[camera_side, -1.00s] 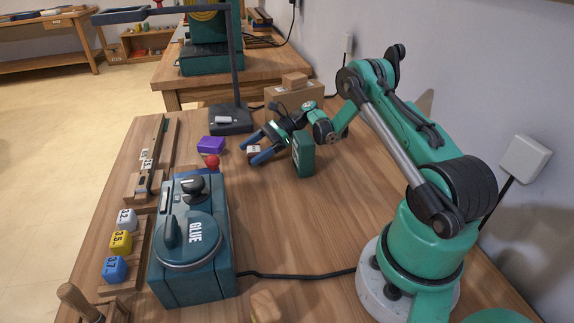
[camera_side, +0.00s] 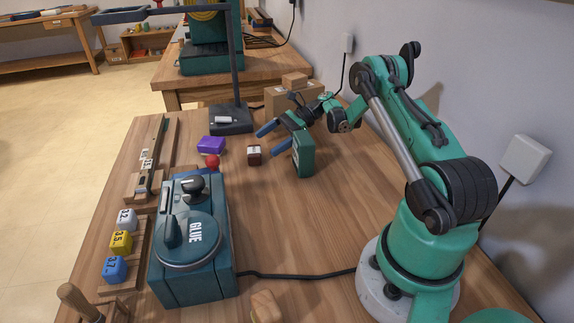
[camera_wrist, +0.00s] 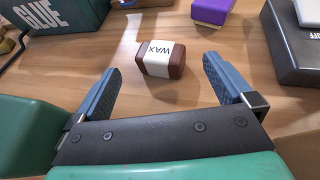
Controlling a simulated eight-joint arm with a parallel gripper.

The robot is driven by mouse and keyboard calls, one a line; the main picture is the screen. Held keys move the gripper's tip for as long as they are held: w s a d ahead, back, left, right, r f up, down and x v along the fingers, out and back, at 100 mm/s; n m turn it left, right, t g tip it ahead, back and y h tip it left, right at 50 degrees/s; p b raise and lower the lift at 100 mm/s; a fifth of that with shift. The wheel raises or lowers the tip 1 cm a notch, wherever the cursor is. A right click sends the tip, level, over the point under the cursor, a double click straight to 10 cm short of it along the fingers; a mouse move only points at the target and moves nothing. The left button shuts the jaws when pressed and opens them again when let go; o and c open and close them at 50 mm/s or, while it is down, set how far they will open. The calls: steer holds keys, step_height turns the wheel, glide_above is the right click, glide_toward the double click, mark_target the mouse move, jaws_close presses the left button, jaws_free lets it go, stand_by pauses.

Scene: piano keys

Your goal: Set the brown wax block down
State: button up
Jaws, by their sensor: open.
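The brown wax block (camera_side: 254,155) rests on the wooden table, with a white band marked "WAX". In the wrist view the wax block (camera_wrist: 161,59) lies just beyond the fingertips, slightly left of the middle of the gap and clear of both fingers. My gripper (camera_side: 269,142) is open and empty, with its two blue fingers spread apart. In the wrist view the gripper (camera_wrist: 162,75) has its fingers on either side of open table.
A purple block (camera_side: 211,145) lies behind and left of the wax. The teal glue machine (camera_side: 193,262) with a red knob stands at front left. A dark lamp base (camera_side: 231,120) is behind. A green box (camera_side: 303,152) stands right of the wax. Bare table lies in front.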

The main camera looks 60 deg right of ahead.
mark_target(254, 150)
steer(key=shift+s+d+r, duration=0.1)
steer(key=shift+s+d, duration=0.05)
steer(key=shift+d, duration=0.05)
stand_by(0.3)
steer(key=shift+w+a, duration=0.2)
steer(key=shift+a, duration=0.05)
steer(key=w+a+m+g+h, duration=0.1)
steer(key=g, duration=0.1)
steer(key=w+a+m+g+h, duration=0.1)
steer(key=h, duration=0.1)
steer(key=shift+a+g+h, duration=0.3)
steer(key=shift+a+g, duration=0.1)
steer(key=r+g+h, duration=0.1)
steer(key=h, duration=0.1)
steer(key=a+m+g+h, duration=0.1)
steer(key=h, duration=0.1)
steer(key=r+m+g+h, duration=0.1)
steer(key=h, duration=0.1)
steer(key=shift+w+a+r, duration=0.15)
steer(key=shift+a+r, duration=0.1)
steer(key=shift+r, duration=0.05)
steer(key=shift+r+h, duration=0.4)
steer(key=shift+h, duration=0.5)
steer(key=shift+d+f, duration=0.1)
steer(key=shift+f, duration=2.6)
steer(key=shift+r, duration=0.1)
steer(key=c, duration=1.4)
